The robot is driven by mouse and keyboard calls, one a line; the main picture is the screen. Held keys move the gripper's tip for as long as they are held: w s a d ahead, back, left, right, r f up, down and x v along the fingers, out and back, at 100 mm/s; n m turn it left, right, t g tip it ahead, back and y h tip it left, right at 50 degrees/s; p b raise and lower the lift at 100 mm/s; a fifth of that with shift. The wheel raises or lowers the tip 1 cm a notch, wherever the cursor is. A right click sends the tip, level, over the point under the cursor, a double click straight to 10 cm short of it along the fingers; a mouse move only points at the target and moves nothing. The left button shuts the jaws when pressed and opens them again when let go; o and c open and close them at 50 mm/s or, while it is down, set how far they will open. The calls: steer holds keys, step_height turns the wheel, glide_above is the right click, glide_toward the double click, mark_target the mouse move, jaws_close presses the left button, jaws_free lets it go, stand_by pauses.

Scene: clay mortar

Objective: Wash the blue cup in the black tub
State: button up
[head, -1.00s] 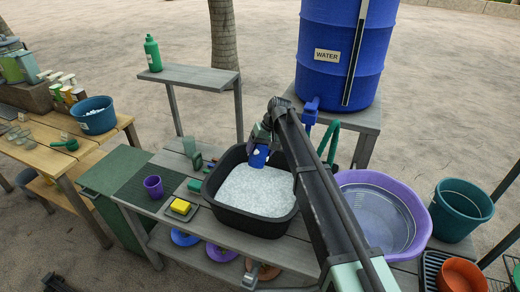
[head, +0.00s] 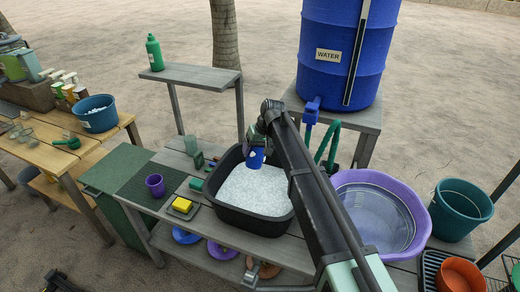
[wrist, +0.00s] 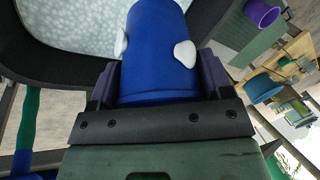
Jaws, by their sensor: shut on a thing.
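The blue cup (wrist: 160,60) is in my gripper (wrist: 160,85), with a finger on each side of it in the wrist view. White patches show on the cup's side. In the head view the cup (head: 256,157) is small and partly hidden by my gripper (head: 258,142), at the back left part of the black tub (head: 230,212). The tub is full of whitish suds. The cup appears over the suds near the back rim; I cannot tell whether it touches them.
A yellow sponge (head: 182,205) and a purple cup (head: 155,185) stand left of the tub. A purple basin (head: 408,205) is to its right. The blue water barrel (head: 340,60) stands behind on a stand. A green bottle (head: 154,52) is on the raised shelf.

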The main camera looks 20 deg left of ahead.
mark_target(256, 148)
steer(key=shift+t, duration=0.9)
steer(key=s+r+p, duration=0.2)
steer(key=s+r, duration=0.1)
steer(key=shift+s, duration=0.25)
steer(key=shift+w+d+r+t, duration=0.15)
steer(key=shift+d+t, duration=0.15)
steer(key=shift+t, duration=0.2)
steer(key=shift+w+d+t, duration=0.1)
steer(key=shift+w+t, duration=0.25)
steer(key=shift+t, duration=0.05)
steer(key=shift+w+t+h, duration=0.3)
steer(key=shift+w+t, duration=0.05)
steer(key=shift+t, duration=0.15)
